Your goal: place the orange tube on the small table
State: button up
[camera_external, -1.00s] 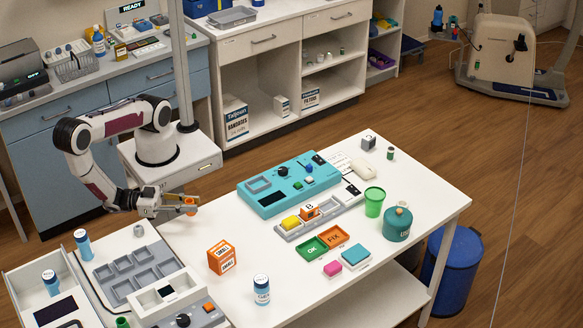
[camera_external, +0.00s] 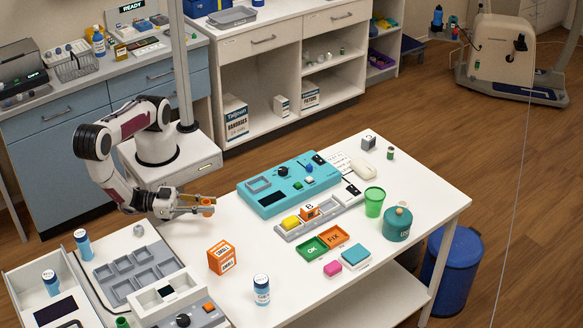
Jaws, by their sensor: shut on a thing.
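My gripper (camera_external: 204,207) is shut on a small orange thing, the orange tube (camera_external: 208,202), at the left end of the white table. The tube's top shows between the fingertips; its lower part is hidden by the fingers. The gripper points to the right, at or a little above the tabletop; I cannot tell whether the tube touches the surface. The white table (camera_external: 425,190) reaches from under the gripper to the right.
An orange box (camera_external: 222,257) and a blue-white bottle (camera_external: 261,290) stand in front of the gripper. A teal device (camera_external: 270,202) and a grey tray (camera_external: 290,234) lie to its right. A grey compartment tray (camera_external: 120,292) lies front left. Bare tabletop lies between the gripper and the grey tray.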

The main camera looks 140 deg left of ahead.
jog(key=shift+x, duration=1)
jog(key=shift+f, duration=1.6)
jog(key=shift+f, duration=0.2)
jog(key=o, duration=0.9)
jog(key=shift+s+d, duration=0.15)
jog(key=shift+v, duration=3.3)
jog(key=shift+s+d+r, duration=0.15)
jog(key=shift+s+d, duration=0.1)
jog(key=shift+d, duration=0.1)
